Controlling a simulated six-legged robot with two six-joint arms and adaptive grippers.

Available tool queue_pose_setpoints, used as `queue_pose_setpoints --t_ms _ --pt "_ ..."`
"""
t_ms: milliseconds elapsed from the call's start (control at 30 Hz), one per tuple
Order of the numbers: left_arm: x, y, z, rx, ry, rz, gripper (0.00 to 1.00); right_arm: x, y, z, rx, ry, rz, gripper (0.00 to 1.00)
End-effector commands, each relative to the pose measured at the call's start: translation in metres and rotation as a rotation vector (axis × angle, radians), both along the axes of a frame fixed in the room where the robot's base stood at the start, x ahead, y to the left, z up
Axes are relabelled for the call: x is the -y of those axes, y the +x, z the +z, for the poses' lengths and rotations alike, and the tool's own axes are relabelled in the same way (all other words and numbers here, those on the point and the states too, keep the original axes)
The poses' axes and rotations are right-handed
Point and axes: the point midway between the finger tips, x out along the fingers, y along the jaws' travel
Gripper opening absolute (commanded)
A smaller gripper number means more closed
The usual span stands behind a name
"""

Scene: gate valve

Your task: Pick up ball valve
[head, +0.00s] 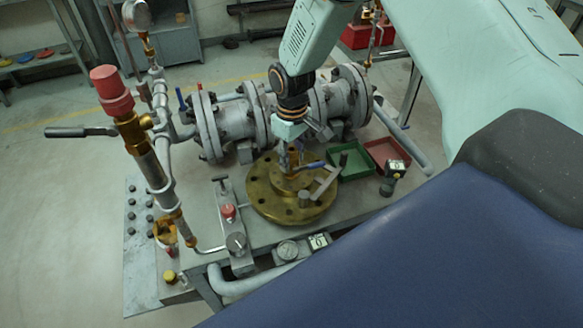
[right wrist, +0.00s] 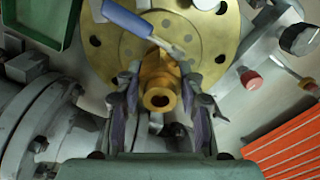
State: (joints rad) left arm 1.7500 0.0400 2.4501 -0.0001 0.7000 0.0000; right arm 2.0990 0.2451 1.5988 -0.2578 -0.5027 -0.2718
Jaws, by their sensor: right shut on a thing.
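The ball valve (right wrist: 160,84) is a small brass body with an open round port, and a metal lever with a blue grip (right wrist: 128,18). In the right wrist view it sits between the two fingers of my right gripper (right wrist: 160,97), which are shut on its body. In the head view my right gripper (head: 295,146) points down over the round brass flange (head: 263,205). There the valve's blue lever (head: 312,165) shows beside the fingers, and its body is mostly hidden. I cannot tell whether the valve touches the flange. My left gripper is not in view.
Grey flanged pipework (head: 234,119) stands close behind my right gripper. A green tray (head: 352,163) and a red tray (head: 384,152) lie to the right. A tall pipe with a red cap (head: 112,90) rises at left. Gauges (head: 287,250) stand along the front edge.

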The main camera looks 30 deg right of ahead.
Motion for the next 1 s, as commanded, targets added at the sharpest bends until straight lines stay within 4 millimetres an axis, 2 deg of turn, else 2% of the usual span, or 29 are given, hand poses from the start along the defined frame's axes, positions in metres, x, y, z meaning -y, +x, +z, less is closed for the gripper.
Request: queue_pose_setpoints --t_ms 33,367,767,867,1000 --pt "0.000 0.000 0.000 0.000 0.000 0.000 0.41 0.000 0.000 0.000 0.002 0.001 0.000 0.27" --pt "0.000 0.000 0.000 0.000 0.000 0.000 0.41 0.000 0.001 0.000 0.003 0.000 0.000 0.00" --pt "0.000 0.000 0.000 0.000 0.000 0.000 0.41 0.000 0.002 0.002 0.005 -0.001 -0.001 0.00" --pt "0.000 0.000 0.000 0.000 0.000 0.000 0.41 0.000 0.002 0.009 0.007 0.000 -0.001 0.00" --pt "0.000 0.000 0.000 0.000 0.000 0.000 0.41 0.000 0.003 0.033 0.009 0.001 0.000 0.00"
